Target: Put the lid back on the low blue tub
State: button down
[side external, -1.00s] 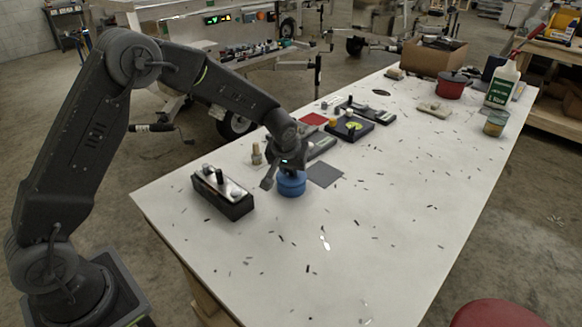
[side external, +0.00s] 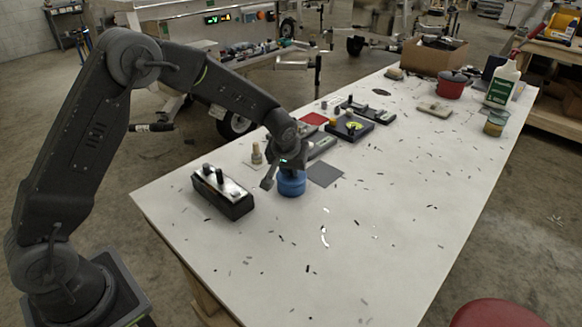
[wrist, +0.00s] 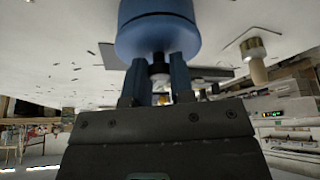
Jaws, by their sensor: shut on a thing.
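The low blue tub (side external: 291,187) stands on the white table, below my gripper (side external: 288,168). In the wrist view the tub's blue wall (wrist: 158,10) fills the top middle. The blue lid (wrist: 157,43) shows at the tub's end facing my gripper, and it looks lined up with the tub. A dark knob sits at the lid's centre. My gripper's two fingers (wrist: 158,72) are shut on this knob from both sides. I cannot tell whether the lid is fully seated or a thin gap is left. My gripper hides part of the tub's top in the side view.
A black box with knobs (side external: 223,192) stands left of the tub. A small peg (side external: 256,154) is behind it, and a flat grey square (side external: 326,174) lies to the right. Black trays (side external: 349,127) are farther back. The front table is clear except for scattered slivers.

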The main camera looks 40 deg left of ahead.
jog(key=shift+f, duration=0.1)
dwell(0.7)
jog(key=shift+c, duration=2.2)
grip_release()
jog(key=shift+r, duration=3.55)
grip_shut()
jog(key=shift+f, duration=0.2)
